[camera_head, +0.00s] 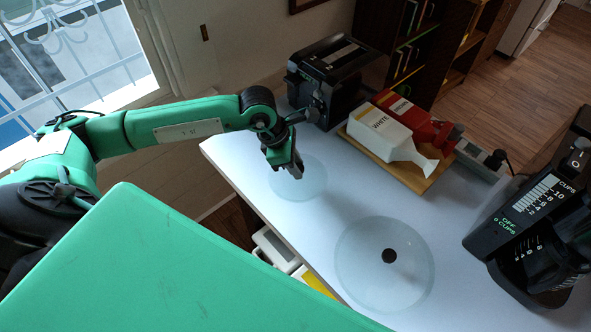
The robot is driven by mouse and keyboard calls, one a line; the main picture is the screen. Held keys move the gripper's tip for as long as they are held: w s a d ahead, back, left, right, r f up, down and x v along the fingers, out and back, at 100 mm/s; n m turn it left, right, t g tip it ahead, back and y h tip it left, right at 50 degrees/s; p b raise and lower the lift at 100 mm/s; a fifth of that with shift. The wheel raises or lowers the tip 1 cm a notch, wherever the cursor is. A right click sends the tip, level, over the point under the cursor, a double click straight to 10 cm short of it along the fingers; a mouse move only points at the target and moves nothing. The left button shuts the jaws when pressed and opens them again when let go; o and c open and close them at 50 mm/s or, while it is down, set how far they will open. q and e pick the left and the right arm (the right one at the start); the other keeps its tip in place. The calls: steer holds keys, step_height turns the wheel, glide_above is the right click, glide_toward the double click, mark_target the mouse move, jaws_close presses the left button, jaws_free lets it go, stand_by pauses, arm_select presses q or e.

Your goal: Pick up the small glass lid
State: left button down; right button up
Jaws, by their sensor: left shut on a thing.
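A small round glass lid (312,187) is at the back left of the white table, near its left edge. My left gripper (292,172) points down over the lid's middle and is shut on it. The gripper covers the middle of the lid, so its knob is hidden. I cannot tell whether the lid is raised off the table. A larger glass lid (350,262) with a dark knob lies on the table nearer the front. My right gripper is not in view.
A black appliance (330,75) stands at the table's back left. White (385,137) and red (415,118) bottles lie on a wooden board (428,182). A black coffee maker (520,215) stands at the right. White table (455,205) is clear between the large lid and the board.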

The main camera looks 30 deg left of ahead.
arm_select(q)
step_height(320, 180, up, 18)
steer(key=b, duration=0.3)
steer(key=shift+f, duration=0.1)
